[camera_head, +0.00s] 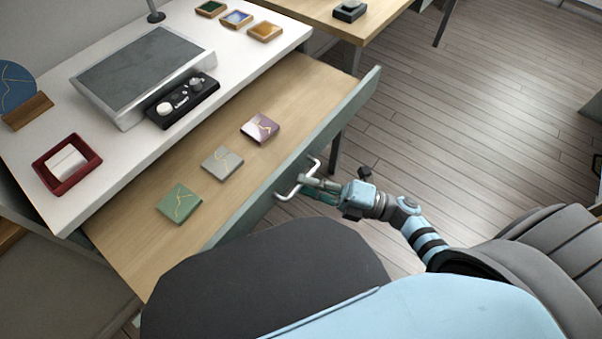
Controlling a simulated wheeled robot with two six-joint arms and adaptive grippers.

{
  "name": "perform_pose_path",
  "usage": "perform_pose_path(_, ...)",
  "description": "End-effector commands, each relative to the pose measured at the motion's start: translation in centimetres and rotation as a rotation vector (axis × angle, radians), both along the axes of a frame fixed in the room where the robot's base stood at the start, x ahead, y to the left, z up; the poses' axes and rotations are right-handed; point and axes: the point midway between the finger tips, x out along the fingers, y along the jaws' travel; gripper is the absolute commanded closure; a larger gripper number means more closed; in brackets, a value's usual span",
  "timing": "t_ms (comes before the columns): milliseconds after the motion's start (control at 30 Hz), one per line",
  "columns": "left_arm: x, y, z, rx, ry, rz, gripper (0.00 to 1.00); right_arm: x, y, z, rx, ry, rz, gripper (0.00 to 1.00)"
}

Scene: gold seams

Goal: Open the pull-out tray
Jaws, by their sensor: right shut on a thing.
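The pull-out tray (140,226) is a wooden drawer under the white desk top, with a grey-green front panel. It stands well out from the desk. A purple tile (260,128), a grey tile (222,161) and a green tile (181,203), each with gold seams, lie in it. A pale bar handle (301,179) sits on the outer face of the front panel. My right gripper (309,188) is shut on the handle, its arm reaching in from the right. My left gripper is not in view.
The white desk top (102,132) carries a slanted grey slab (145,72), a black tool tray (183,100), a red box (67,164) and several small coloured trays. A second wooden table (330,18) stands behind.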

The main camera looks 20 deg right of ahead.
Motion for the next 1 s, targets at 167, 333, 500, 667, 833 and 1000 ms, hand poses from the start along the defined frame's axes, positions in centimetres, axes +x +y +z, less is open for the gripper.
perform_pose_path(167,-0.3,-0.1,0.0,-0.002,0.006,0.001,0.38,-0.5,-0.3,-0.1,-0.001,0.001,0.005,1.00)
perform_pose_path(333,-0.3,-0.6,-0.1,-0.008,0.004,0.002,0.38,-0.6,-0.4,-0.1,-0.001,0.000,0.004,1.00)
perform_pose_path(500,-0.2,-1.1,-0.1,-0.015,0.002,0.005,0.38,-0.6,-0.4,-0.1,-0.001,0.000,0.003,1.00)
perform_pose_path(667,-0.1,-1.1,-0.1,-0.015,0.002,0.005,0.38,-0.6,-0.4,-0.1,-0.001,0.000,0.003,0.70)
perform_pose_path(833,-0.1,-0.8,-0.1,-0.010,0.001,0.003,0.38,-0.5,-0.4,0.0,-0.001,-0.001,0.002,0.70)
perform_pose_path(1000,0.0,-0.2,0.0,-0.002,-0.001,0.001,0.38,-0.7,-0.7,-0.1,0.000,0.000,0.002,0.70)
